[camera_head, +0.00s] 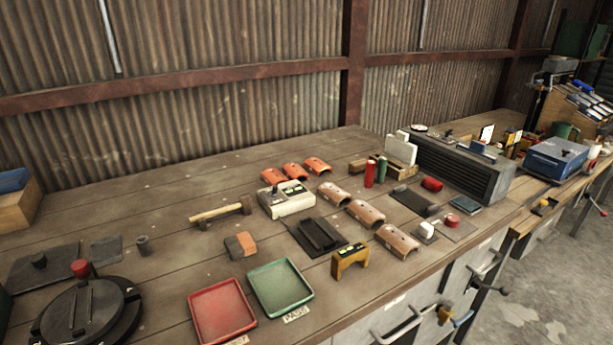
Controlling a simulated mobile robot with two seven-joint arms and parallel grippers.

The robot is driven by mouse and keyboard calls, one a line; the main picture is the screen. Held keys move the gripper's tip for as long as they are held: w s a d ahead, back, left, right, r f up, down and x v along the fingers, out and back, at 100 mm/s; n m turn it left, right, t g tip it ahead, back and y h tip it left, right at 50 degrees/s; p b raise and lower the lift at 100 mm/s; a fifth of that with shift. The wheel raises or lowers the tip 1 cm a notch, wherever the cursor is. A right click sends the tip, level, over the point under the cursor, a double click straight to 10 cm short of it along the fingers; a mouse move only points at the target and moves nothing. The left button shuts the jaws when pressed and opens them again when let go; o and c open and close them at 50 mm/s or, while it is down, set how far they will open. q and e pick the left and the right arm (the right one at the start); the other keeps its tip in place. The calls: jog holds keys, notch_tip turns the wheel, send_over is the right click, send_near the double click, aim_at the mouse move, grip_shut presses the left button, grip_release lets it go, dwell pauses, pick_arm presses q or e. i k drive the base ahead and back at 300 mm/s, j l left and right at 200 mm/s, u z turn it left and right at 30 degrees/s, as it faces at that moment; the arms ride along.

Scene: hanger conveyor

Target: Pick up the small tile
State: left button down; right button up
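Several curved roof tiles lie on the wooden workbench (170,262). Three smaller orange tiles stand in a row near the back: the left one (272,176), the middle one (295,171) and the right one (317,165). Three larger, paler pinkish tiles run in a diagonal row towards the front right: the back one (334,193), the middle one (366,213) and the front one (398,241). The frame does not show which single tile is the small tile. Neither of my grippers is in view.
A white and grey device (287,202) stands just in front of the orange tiles. A red tray (221,310) and a green tray (280,287) lie at the front. A yellow-brown gauge (349,261) and red and green cylinders (370,173) stand near the tiles.

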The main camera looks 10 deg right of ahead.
aim_at(367, 215)
jog(key=u, duration=1.55)
jog(key=z, duration=2.45)
jog(key=i+l+u, duration=0.15)
jog(key=l, duration=0.2)
jog(key=i+l+u, duration=0.15)
jog(key=l, duration=0.2)
jog(key=i+l+u, duration=0.1)
jog(key=l, duration=0.25)
jog(key=i, duration=0.05)
